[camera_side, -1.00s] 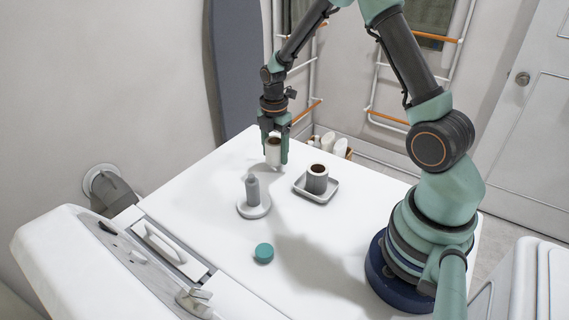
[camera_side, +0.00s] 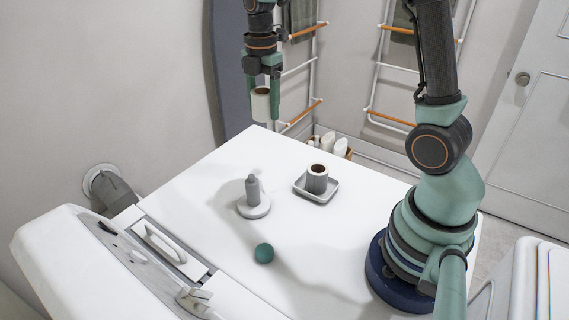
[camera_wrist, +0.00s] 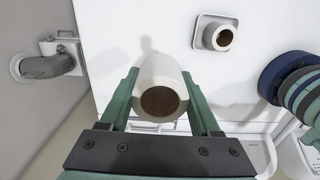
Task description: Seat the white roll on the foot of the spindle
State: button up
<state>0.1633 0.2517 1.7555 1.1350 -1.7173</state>
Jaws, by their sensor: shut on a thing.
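My gripper (camera_side: 262,92) is shut on the white roll (camera_side: 260,104), one finger on each side of it. The roll is upright in the air, well above the far left part of the white table. It also shows in the wrist view (camera_wrist: 162,88), its brown core opening facing the camera. The spindle (camera_side: 252,190) is a short grey post standing on a round pale foot (camera_side: 255,208) on the table. It is bare and lies below and nearer the side camera than the roll. In the wrist view the held roll hides most of the spindle.
A teal ball (camera_side: 264,253) sits on the table nearer the camera. The white table (camera_side: 225,175) is otherwise clear. A drying rack (camera_side: 375,85) stands behind.

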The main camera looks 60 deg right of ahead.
send_over(252, 180)
jog(key=f, duration=0.3)
jog(key=shift+w+d+f+n, duration=0.3)
jog(key=shift+w+d+f, duration=0.05)
jog(key=shift+d+f, duration=0.05)
jog(key=shift+s+a+f, duration=0.1)
jog(key=shift+a+f, duration=0.05)
jog(key=shift+f, duration=1.8)
jog(key=shift+f, duration=4.3)
dwell(0.5)
